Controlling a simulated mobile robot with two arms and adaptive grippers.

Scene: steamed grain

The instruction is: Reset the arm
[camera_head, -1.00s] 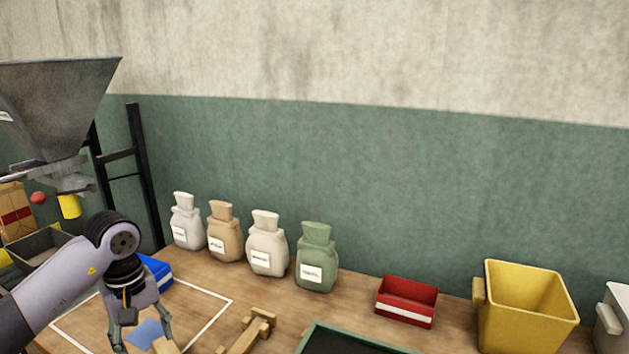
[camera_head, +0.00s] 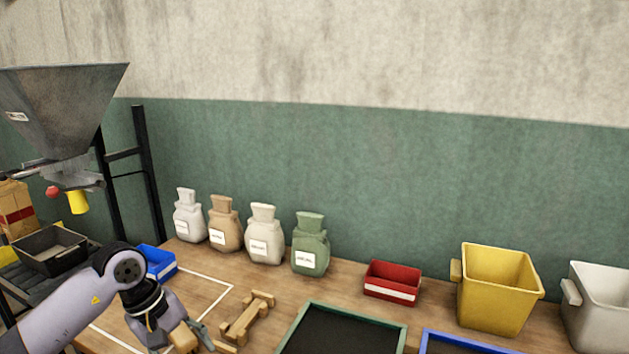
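My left arm comes in from the lower left, and its gripper (camera_head: 192,340) is low over the table at the bottom of the head view. One grey finger shows at its right side. A tan wooden piece (camera_head: 183,337) shows right at the fingers; I cannot tell whether it is held between them or lies beyond them. The other finger is hidden or cut off. A wooden stand (camera_head: 250,317) lies just right of the gripper, apart from it. My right gripper is not in view.
Several sacks (camera_head: 265,237) line the wall. A blue bin (camera_head: 160,263) is behind my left arm. A red bin (camera_head: 392,281), a yellow bin (camera_head: 497,295) and a white bin (camera_head: 598,305) stand to the right. A green-rimmed tray (camera_head: 395,337) is in front. A metal hopper (camera_head: 60,110) hangs at left.

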